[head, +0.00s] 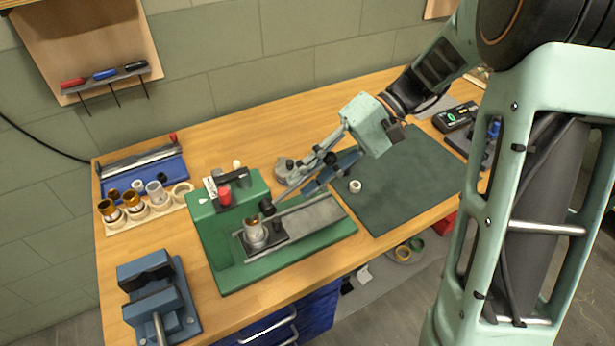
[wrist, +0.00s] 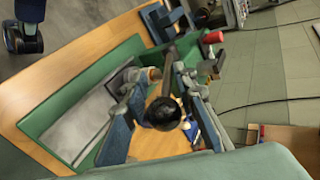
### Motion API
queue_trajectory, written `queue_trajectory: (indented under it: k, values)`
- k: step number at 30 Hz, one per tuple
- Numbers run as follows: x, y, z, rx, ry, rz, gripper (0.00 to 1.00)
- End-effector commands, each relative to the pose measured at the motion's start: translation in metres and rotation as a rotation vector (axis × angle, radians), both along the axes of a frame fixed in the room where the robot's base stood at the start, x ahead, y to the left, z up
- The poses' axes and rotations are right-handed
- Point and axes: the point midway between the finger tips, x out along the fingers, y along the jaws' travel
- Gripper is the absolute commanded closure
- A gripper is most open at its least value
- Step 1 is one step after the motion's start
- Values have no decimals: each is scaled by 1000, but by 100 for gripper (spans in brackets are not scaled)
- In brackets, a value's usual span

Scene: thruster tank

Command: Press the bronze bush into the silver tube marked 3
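A silver tube (head: 256,235) stands upright in the green arbor press (head: 215,240), with a bronze bush (head: 252,220) at its top. How deep the bush sits is too small to tell, and no mark is readable. In the wrist view the bush (wrist: 155,73) shows partly behind a finger. A black ball knob (head: 267,208) of the press shows just right of the tube; in the wrist view the knob (wrist: 163,113) lies between my fingers. My gripper (head: 282,186) is above the press, its fingers apart on either side of the knob, with visible gaps.
A wooden rack (head: 150,212) with several bronze and silver pieces stands at the left. A blue vise (head: 155,295) is at the front left. A pale ring (head: 355,186) lies on the dark green mat (head: 400,190). A black meter (head: 456,116) is at the far right.

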Motion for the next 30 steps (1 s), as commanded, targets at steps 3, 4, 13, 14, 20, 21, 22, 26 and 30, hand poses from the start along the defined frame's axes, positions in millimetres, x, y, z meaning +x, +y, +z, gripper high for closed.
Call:
queue_trajectory:
  k: [3, 4, 13, 14, 20, 21, 22, 26, 30]
  values:
    - [4, -7, 5, -1, 0, -3, 76]
    - [5, -9, 5, -1, 0, -3, 76]
    - [14, -25, 15, 0, 0, -4, 76]
    - [15, -27, 16, 0, 0, -4, 76]
    - [21, -39, 22, -1, 0, -3, 76]
    - [22, -41, 23, -1, 0, -3, 76]
    - [24, -42, 24, -1, -1, -3, 76]
    - [28, -50, 28, -2, -1, -3, 76]
    - [32, -58, 32, -2, -1, -3, 76]
